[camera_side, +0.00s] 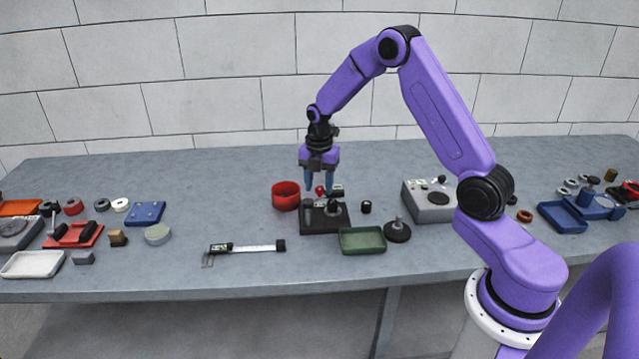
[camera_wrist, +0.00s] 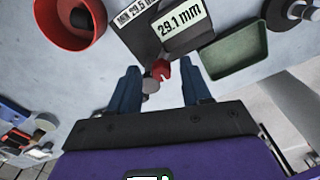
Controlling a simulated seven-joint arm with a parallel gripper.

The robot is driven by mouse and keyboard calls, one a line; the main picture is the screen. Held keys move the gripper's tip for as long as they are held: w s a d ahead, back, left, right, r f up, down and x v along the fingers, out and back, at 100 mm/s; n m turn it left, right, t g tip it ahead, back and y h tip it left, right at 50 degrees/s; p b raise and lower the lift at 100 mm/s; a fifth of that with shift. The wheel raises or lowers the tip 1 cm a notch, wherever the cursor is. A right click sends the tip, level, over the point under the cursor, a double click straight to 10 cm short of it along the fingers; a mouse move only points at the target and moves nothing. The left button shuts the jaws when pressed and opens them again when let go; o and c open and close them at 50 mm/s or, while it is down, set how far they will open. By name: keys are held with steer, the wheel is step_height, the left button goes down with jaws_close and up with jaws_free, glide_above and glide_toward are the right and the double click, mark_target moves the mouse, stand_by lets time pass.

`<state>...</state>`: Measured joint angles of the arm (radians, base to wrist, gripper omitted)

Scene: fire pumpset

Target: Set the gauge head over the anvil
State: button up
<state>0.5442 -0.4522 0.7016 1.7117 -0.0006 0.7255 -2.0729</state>
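My gripper (camera_side: 320,186) is open, with its fingers pointing down over the dark gauge stand (camera_side: 324,220). In the wrist view, a small red piece (camera_wrist: 161,69) and a grey round piece (camera_wrist: 150,85) show between the spread fingertips (camera_wrist: 160,80), with space on both sides. The red piece also shows in the side view (camera_side: 320,191). The gauge's display (camera_wrist: 180,28) reads 29.1 mm. A plate beside it (camera_wrist: 135,13) reads MIN 29.5 mm, partly cut off. I cannot clearly tell the anvil from the other small parts on the stand.
A red round bin (camera_side: 286,197) stands just left of the stand. A green tray (camera_side: 362,240) and a dark round base with a post (camera_side: 397,231) are at its front right. A caliper (camera_side: 246,248) lies front left. A grey box (camera_side: 430,202) stands farther right.

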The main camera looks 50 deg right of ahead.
mark_target(319, 188)
step_height(319, 188, up, 18)
steer(key=shift+f, duration=0.25)
stand_by(0.5)
steer(key=s+a+m, duration=0.4)
steer(key=s+a, duration=1)
steer(key=a, duration=0.2)
steer(key=s+f+m, duration=0.2)
steer(key=s+m, duration=0.1)
steer(key=s, duration=0.8)
steer(key=s+f+m, duration=0.2)
steer(key=s+m, duration=0.1)
steer(key=s, duration=0.7)
steer(key=shift+s+f, duration=0.35)
steer(key=shift+f, duration=0.05)
